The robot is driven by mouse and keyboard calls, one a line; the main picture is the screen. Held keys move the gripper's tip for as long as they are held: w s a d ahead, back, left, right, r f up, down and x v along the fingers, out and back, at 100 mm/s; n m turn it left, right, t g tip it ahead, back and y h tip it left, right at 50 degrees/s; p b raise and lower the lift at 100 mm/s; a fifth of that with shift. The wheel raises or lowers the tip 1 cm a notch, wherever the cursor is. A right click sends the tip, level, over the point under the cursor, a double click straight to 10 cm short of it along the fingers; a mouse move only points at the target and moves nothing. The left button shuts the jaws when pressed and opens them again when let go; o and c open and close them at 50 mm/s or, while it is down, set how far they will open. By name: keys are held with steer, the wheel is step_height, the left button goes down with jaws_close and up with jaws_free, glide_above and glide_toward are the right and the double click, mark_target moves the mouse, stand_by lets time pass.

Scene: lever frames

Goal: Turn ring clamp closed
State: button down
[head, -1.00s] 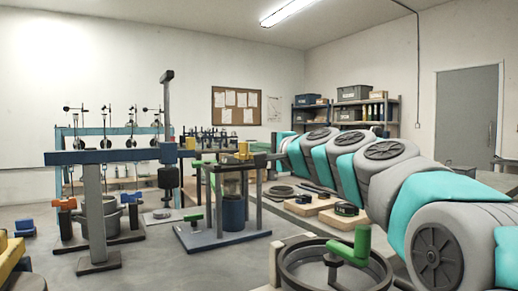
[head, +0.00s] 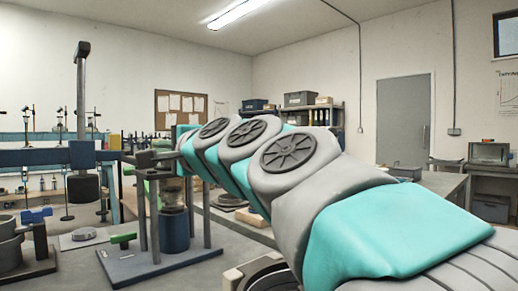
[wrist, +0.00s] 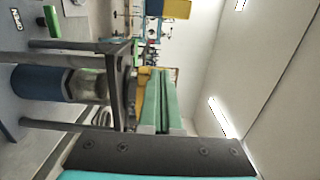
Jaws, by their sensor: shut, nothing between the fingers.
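A dark ring with an upright wall (head: 268,272) is at the bottom of the head view, mostly hidden behind my arm. A dark-framed stand (head: 206,222) holds a blue cylinder (head: 174,230) with a clear section above it. A green handle (head: 123,240) sits low at the stand's left; the wrist view shows a green handle (wrist: 51,21) near an "OPEN" label (wrist: 17,18). I cannot tell which fitting is the ring clamp. My gripper (wrist: 160,72) is shut and empty, its green fingers together above the stand's top. A yellow piece (wrist: 139,103) shows beside them.
A tall dark post with a hanging weight (head: 83,187) stands left of the stand. A round pot on a base (head: 10,245) is at far left. A workbench (head: 440,184) and shelves (head: 325,116) stand behind my arm.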

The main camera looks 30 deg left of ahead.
steer(key=a, duration=0.1)
steer(key=a+p, duration=0.1)
steer(key=shift+s+a+r, duration=0.2)
steer(key=shift+s+a, duration=0.1)
steer(key=shift+a, duration=0.1)
steer(key=shift+p+x, duration=0.3)
steer(key=shift+x, duration=0.8)
steer(key=shift+s+f, duration=0.15)
